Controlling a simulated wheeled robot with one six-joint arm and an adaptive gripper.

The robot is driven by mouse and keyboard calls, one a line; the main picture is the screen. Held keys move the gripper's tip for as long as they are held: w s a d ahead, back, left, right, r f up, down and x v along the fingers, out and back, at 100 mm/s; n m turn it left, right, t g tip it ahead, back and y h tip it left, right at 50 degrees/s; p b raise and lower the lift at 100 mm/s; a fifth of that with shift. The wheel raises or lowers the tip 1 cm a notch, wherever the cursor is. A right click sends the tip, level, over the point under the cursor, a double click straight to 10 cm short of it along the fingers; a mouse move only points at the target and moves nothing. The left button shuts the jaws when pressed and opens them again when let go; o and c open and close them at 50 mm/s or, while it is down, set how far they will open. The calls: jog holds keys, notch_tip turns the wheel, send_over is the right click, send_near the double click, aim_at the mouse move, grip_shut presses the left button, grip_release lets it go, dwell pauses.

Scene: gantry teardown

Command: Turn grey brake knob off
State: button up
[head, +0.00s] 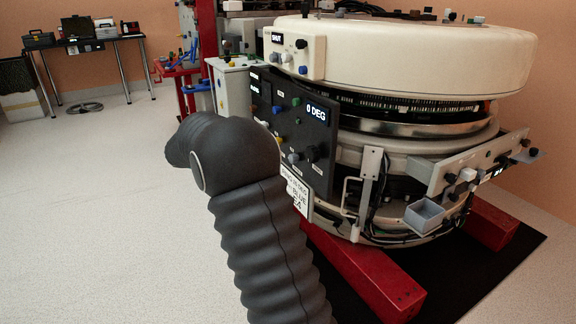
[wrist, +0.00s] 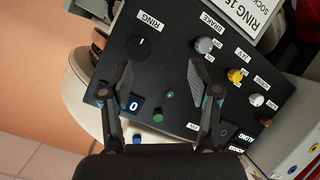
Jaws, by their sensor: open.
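The grey brake knob (wrist: 204,45) sits on a dark control panel (wrist: 178,65), beside the label BRAKE, in the upper right-middle of the wrist view. The panel appears turned over in this view. In the head view, a small grey knob (head: 293,157) shows low on the panel. The knob's setting is too small to read. My gripper (wrist: 160,76) is open and empty in front of the panel. Its right finger is just below the brake knob in the picture; contact cannot be told. The gripper is hidden behind my arm in the head view.
The black RING knob (wrist: 143,45) is left of the brake knob. A yellow knob (wrist: 235,75), white knob (wrist: 254,98) and small green button (wrist: 170,95) are close by. The large white ring gantry (head: 410,55) stands above red floor beams (head: 375,275).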

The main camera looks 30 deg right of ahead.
jog(key=w+d+f+m+h+b, duration=0.2)
jog(key=w+f+m+h, duration=0.25)
jog(key=w+f, duration=0.45)
jog(key=d, duration=1.3)
jog(key=shift+d+r+n, duration=0.15)
jog(key=shift+r+n, duration=0.15)
jog(key=shift+n, duration=0.15)
jog(key=c, duration=1.2)
